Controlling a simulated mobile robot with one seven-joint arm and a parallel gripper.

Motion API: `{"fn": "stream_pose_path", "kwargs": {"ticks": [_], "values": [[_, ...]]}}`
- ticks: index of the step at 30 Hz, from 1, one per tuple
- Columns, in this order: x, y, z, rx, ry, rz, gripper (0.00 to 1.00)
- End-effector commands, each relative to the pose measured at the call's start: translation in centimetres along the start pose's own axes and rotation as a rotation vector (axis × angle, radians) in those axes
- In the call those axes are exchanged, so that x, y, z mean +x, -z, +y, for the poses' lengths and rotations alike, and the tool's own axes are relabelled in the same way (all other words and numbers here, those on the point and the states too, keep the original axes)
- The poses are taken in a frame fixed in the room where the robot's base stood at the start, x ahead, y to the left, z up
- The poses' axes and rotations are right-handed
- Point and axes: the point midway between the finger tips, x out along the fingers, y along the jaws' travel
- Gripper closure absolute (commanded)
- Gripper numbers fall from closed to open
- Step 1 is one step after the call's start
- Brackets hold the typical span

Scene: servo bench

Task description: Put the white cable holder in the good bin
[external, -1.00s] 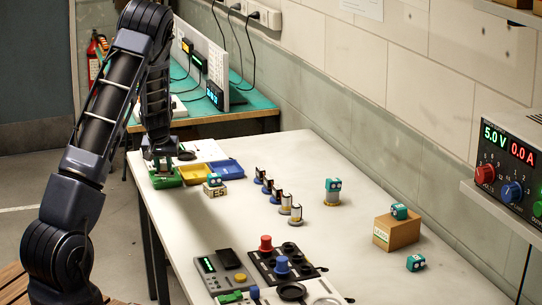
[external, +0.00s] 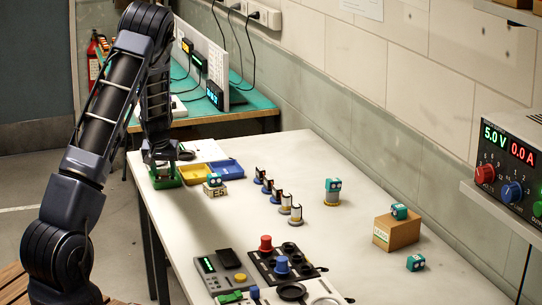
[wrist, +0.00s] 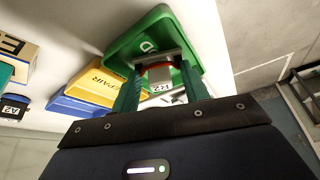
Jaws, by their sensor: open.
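The green bin (external: 166,184) stands at the far left corner of the bench. It also shows in the wrist view (wrist: 138,38), with part of a letter marking on it. My gripper (external: 162,168) is low over this bin. In the wrist view my gripper (wrist: 161,72) has its two fingers apart. Between them, at the bin, is a small part with a red ring and a white label (wrist: 160,86); it looks like the white cable holder, mostly hidden. I cannot tell whether it touches the fingers.
A yellow bin (external: 194,180) marked REPAIR and a blue bin (external: 229,173) stand right of the green bin. A block marked E5 (external: 214,192) carries a teal servo. Several small holders stand in a row mid-bench. A box (external: 396,236) stands at the right.

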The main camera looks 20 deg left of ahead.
Motion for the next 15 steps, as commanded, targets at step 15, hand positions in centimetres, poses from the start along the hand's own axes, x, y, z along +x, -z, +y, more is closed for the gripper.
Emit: {"fn": "stream_pose_path", "kwargs": {"ticks": [15], "values": [[-8.4,0.1,0.1,0.002,-0.002,0.003,0.55]]}}
